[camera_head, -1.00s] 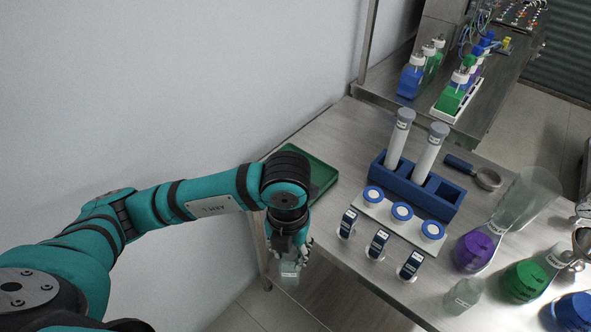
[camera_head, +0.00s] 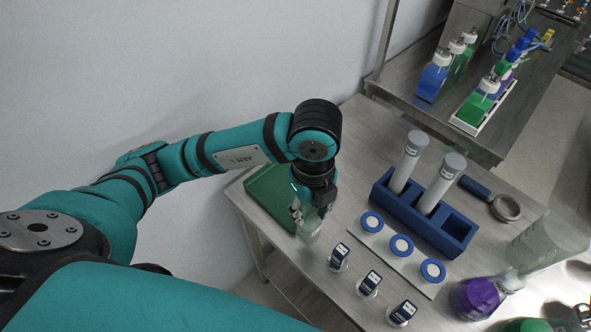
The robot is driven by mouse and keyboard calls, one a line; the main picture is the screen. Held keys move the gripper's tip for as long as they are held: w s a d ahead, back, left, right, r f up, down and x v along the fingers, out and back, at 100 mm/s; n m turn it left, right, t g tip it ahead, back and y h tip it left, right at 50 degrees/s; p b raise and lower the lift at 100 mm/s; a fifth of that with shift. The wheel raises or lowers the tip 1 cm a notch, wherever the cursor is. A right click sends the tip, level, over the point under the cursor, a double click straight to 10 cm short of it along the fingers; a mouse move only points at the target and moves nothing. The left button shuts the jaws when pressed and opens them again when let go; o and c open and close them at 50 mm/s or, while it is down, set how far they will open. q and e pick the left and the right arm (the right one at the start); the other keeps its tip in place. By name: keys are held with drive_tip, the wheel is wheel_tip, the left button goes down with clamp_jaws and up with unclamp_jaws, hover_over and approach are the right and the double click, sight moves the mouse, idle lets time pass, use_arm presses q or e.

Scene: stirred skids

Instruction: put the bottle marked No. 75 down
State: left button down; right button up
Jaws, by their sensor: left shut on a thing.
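My left gripper (camera_head: 311,209) is shut on a small clear glass bottle (camera_head: 308,228), pointing down at the table's left side. The bottle is upright or nearly so; its upper part is hidden by the fingers, and I cannot read a number on it. It is by the right edge of a green tray (camera_head: 262,190), partly covered by my arm. I cannot tell whether the bottle touches the surface. My right gripper is out of view.
Several small vials with dark labels, one being the nearest vial (camera_head: 339,257), stand to the right. Behind them are a white holder (camera_head: 385,247) with blue-ringed caps and a blue rack (camera_head: 419,215) with two tubes. A purple flask (camera_head: 475,298) stands right.

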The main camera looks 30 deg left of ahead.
use_arm(q)
drive_tip(key=w+a+f+p, duration=0.3)
drive_tip(key=w+a+f, duration=0.2)
drive_tip(key=w+a, duration=0.4)
drive_tip(key=a, duration=0.2)
drive_tip(key=shift+a+p, duration=0.3)
drive_tip(key=shift+p, duration=0.05)
drive_tip(key=c, duration=1.3)
unclamp_jaws()
drive_tip(key=shift+o, duration=1.7)
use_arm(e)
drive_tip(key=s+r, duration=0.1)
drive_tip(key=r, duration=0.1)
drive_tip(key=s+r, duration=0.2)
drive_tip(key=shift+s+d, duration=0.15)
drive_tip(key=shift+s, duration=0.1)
